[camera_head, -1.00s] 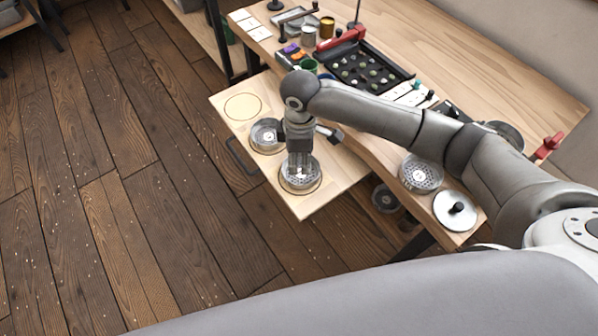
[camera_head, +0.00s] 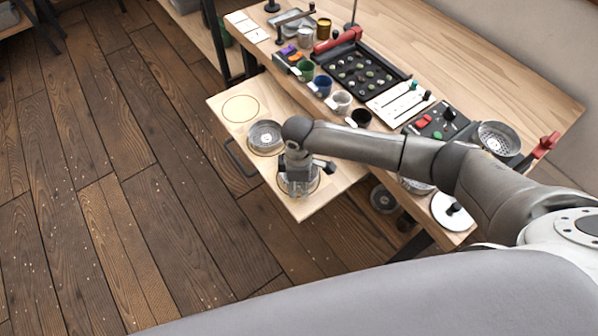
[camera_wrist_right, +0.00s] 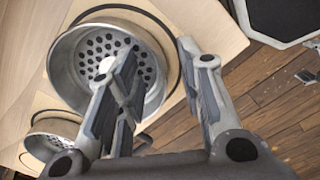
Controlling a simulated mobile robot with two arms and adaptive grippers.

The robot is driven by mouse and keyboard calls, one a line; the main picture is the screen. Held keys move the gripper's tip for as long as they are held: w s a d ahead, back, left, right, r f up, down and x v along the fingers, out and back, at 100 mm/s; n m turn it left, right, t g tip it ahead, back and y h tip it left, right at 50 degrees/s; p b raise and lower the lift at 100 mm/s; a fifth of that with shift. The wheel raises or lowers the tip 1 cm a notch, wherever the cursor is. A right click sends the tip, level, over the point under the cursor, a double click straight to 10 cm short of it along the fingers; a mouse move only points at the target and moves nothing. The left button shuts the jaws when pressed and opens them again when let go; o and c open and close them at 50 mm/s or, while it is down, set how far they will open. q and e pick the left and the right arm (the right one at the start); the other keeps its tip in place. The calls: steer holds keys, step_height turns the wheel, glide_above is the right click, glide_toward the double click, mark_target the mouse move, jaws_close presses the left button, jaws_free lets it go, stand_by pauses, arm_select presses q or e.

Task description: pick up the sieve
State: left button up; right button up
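A round metal sieve with a perforated floor (camera_wrist_right: 92,48) sits in a marked ring on the pulled-out wooden board (camera_head: 232,131). In the head view the sieve (camera_head: 283,186) is mostly hidden by my right gripper (camera_head: 298,188), which is low over it. In the wrist view my right gripper (camera_wrist_right: 158,55) is open, one finger over the sieve's inside and the other beyond its rim. Contact with the wall cannot be told. A second sieve (camera_head: 265,137) stands beside it on the board and shows in the wrist view (camera_wrist_right: 45,135). My left gripper is not in view.
An empty ring (camera_head: 240,109) marks the board's far end. The workbench holds several cups (camera_head: 341,101), a black bean tray (camera_head: 362,72), a control panel (camera_head: 440,122), another perforated pan (camera_head: 498,138) and a lid (camera_head: 452,212). A round pan (camera_head: 383,198) sits below the bench.

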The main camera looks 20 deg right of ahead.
jaws_close()
steer(key=shift+r, duration=0.15)
